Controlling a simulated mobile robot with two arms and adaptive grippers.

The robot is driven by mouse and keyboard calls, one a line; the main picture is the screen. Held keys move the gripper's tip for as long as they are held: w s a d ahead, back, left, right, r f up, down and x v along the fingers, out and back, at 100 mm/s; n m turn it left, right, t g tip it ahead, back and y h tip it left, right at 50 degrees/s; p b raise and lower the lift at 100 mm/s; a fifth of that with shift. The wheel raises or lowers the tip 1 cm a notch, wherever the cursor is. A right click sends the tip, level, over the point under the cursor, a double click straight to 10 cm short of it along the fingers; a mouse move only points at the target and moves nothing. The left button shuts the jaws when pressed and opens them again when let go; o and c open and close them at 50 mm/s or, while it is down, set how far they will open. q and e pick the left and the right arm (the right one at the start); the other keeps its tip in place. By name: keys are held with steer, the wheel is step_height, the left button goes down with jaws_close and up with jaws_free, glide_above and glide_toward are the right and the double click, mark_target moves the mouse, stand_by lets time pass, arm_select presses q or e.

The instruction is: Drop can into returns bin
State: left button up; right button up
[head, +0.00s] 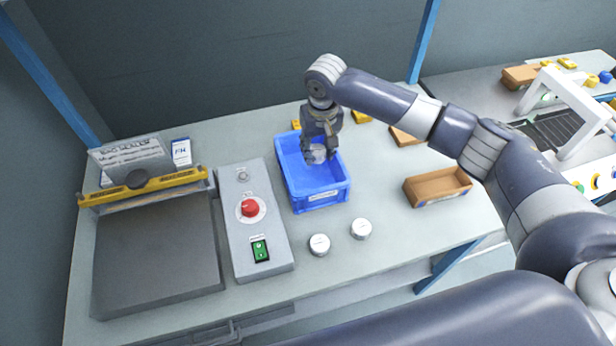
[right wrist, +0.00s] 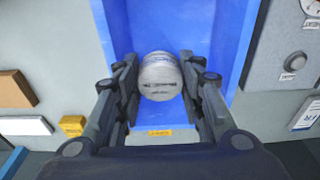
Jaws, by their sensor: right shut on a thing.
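The returns bin is a blue open bin (head: 318,197) on the bench, with a white label on its front. A silver-grey can (head: 316,154) is between the fingers of my right gripper (head: 319,152), over the inside of the bin. In the right wrist view, both fingers press on the sides of the can (right wrist: 160,76), with the blue bin floor (right wrist: 165,25) behind it. Whether the can touches the bin floor, I cannot tell. Two more silver cans, one on the left (head: 319,244) and one on the right (head: 361,229), stand on the bench in front of the bin. My left gripper is out of view.
A grey control box (head: 264,231) with a red button stands just left of the bin. A bag sealer (head: 155,249) is further left. A brown open box (head: 437,187) lies to the right. Bench between bin and box is mostly clear.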

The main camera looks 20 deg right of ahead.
steer(key=o, duration=1.1)
steer(key=shift+o, duration=0.2)
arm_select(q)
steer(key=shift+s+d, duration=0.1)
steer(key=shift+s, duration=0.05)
arm_select(e)
step_height(320, 180, up, 12)
steer(key=s, duration=0.1)
steer(key=shift+s, duration=0.2)
